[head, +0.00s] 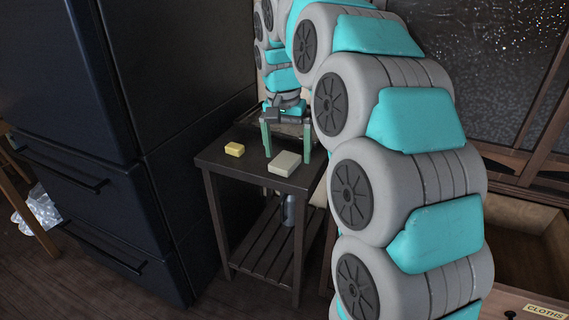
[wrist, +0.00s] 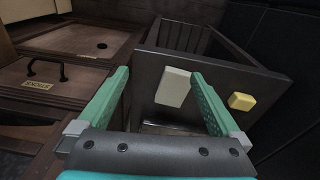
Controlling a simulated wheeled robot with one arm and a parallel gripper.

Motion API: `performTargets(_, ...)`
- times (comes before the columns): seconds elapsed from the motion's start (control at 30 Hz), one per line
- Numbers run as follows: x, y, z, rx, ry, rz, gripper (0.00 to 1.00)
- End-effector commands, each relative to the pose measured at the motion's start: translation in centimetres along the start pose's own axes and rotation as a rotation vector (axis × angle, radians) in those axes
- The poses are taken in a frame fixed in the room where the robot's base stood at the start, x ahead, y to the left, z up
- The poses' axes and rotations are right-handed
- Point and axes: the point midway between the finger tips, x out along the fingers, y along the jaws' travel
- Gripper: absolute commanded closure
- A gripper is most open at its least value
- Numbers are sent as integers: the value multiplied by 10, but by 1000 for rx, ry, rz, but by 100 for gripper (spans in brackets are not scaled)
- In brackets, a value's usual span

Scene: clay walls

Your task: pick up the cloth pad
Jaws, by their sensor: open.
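A pale grey-beige flat block, which looks like the cloth pad (head: 285,163), lies on the small dark table (head: 222,163) near its front right edge. In the wrist view the pad (wrist: 173,87) shows between the finger lines, nearer the right finger. My gripper (head: 287,158) is over the table with its two green fingers pointing down, spread apart and empty. In the wrist view my gripper (wrist: 160,73) is also open. I cannot tell exactly how high the fingertips are above the pad.
A small yellow block (head: 234,149) lies on the table left of the pad; it also shows in the wrist view (wrist: 242,101). A tall dark cabinet (head: 75,120) stands left of the table. An open drawer (head: 525,250), with a "CLOTHS" label (head: 545,311) near it, is at right.

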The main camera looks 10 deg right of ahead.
Motion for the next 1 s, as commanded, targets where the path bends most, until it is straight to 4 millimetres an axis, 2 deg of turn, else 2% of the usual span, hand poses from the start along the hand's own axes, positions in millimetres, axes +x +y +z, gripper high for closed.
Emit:
performTargets(0.03,-1,-11,-15,35,12,-4,0)
performTargets(0.1,-1,-19,-30,84,24,-4,0)
performTargets(0.3,-3,-34,-56,171,49,-11,0)
performTargets(0.47,2,-36,-61,191,52,-10,0)
performTargets(0.67,21,-35,-61,189,48,-8,0)
performTargets(0.87,32,-35,-62,190,49,-10,0)
performTargets(1.0,49,-33,-63,188,49,-8,0)
